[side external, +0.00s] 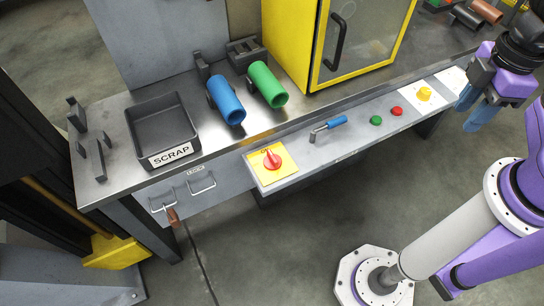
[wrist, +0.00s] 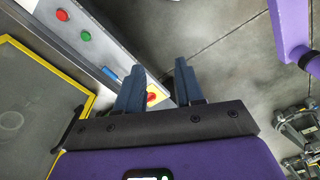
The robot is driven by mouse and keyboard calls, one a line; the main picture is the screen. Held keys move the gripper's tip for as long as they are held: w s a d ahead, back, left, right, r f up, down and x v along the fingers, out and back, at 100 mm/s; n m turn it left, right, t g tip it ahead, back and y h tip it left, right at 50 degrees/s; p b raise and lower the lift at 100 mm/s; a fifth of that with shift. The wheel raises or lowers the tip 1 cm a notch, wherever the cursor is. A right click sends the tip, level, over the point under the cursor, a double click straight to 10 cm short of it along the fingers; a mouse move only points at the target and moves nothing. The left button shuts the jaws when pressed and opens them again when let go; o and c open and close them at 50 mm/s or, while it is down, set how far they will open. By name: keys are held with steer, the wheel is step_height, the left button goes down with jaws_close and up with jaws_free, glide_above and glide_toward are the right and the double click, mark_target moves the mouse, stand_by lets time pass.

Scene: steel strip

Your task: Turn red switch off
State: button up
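The red switch (side external: 272,160) is a rotary knob on a yellow square plate (side external: 285,167) at the left end of the sloped front panel in the side view. Its ridge runs roughly up the picture; the plate's lettering is too small to read surely. My gripper (side external: 472,112) is at the far right of the side view, well away from the switch, above the panel's right end. The wrist view shows my gripper (wrist: 160,67) open, with nothing between its blue fingers.
The panel also carries a blue-handled lever (side external: 336,121), a green button (side external: 376,120), a red button (side external: 397,110) and a yellow knob (side external: 424,94). Behind stand a yellow cabinet (side external: 300,45), blue (side external: 226,101) and green (side external: 267,84) cylinders, and a scrap bin (side external: 135,122).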

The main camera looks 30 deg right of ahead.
steer(key=w+a+f+m, duration=0.3)
steer(key=w+a+m, duration=0.3)
steer(key=w+a, duration=0.75)
steer(key=m, duration=0.6)
glide_above(272, 156)
step_height(272, 156, down, 10)
step_height(272, 156, down, 17)
jaws_close()
